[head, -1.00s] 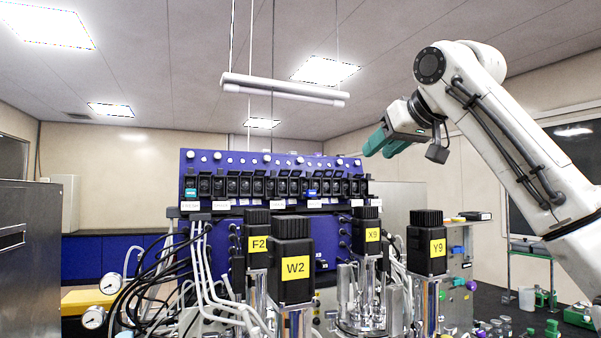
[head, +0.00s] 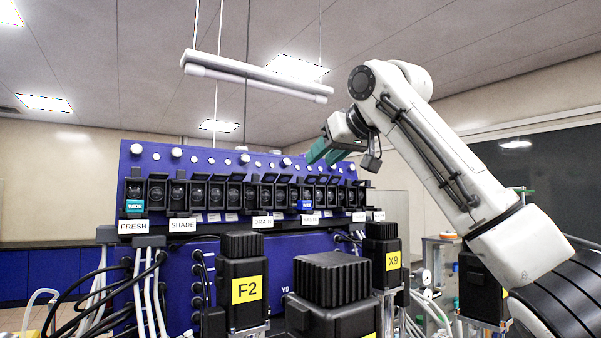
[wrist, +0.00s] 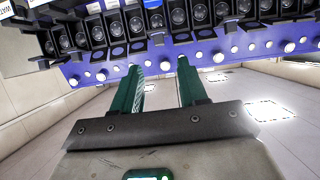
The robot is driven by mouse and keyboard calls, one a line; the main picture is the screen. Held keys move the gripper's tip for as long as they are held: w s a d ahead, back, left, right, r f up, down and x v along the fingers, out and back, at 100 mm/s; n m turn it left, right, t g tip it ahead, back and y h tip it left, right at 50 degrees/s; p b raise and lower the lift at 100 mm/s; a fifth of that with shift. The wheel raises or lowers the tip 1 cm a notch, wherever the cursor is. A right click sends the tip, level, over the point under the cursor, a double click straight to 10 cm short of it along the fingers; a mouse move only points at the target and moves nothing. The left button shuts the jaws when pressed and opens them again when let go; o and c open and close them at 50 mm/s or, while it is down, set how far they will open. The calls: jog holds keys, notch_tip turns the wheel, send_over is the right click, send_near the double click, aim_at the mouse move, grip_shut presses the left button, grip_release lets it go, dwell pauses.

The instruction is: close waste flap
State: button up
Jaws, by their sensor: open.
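A row of black flap housings (head: 233,192) runs along the blue panel. Many of their lids stand raised above round dark ports. White labels hang below, reading FRESH, SHADE and DRAIN from the left. A further label (head: 310,219) looks like WASTE, but it is small and blurred. The housings above it have raised lids, and a blue tag (head: 305,205) sits there. My gripper (head: 325,152) is open and empty, above the right part of the row. In the wrist view its green fingers (wrist: 160,68) are apart, pointing toward the panel edge, touching no flap.
White knobs (head: 244,158) line the panel above the flaps. Black motor caps marked F2 (head: 240,260) and X9 (head: 384,250) stand in front, with another cap (head: 333,280) between them. A lamp (head: 255,75) hangs above. Hoses crowd the lower left.

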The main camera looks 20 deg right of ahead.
aim_at(304, 186)
jog(key=p+x, duration=0.3)
jog(key=x, duration=0.5)
jog(key=shift+p, duration=0.3)
jog(key=shift+w+a+f, duration=0.1)
jog(key=shift+w+f, duration=0.15)
jog(key=c, duration=0.7)
jog(key=f+t+b, duration=0.1)
jog(key=b, duration=0.2)
jog(key=shift+s, duration=0.1)
jog(key=t+b, duration=0.1)
jog(key=f+t+y+b, duration=0.1)
jog(key=b, duration=0.1)
jog(key=shift+s, duration=0.15)
jog(key=shift+c, duration=0.2)
jog(key=shift+f+t+y+b, duration=0.15)
jog(key=shift+t+y+b, duration=0.25)
jog(key=shift+t+b, duration=0.65)
jog(key=shift+f+t+y, duration=0.25)
jog(key=shift+t+y, duration=0.15)
jog(key=shift+t, duration=1.15)
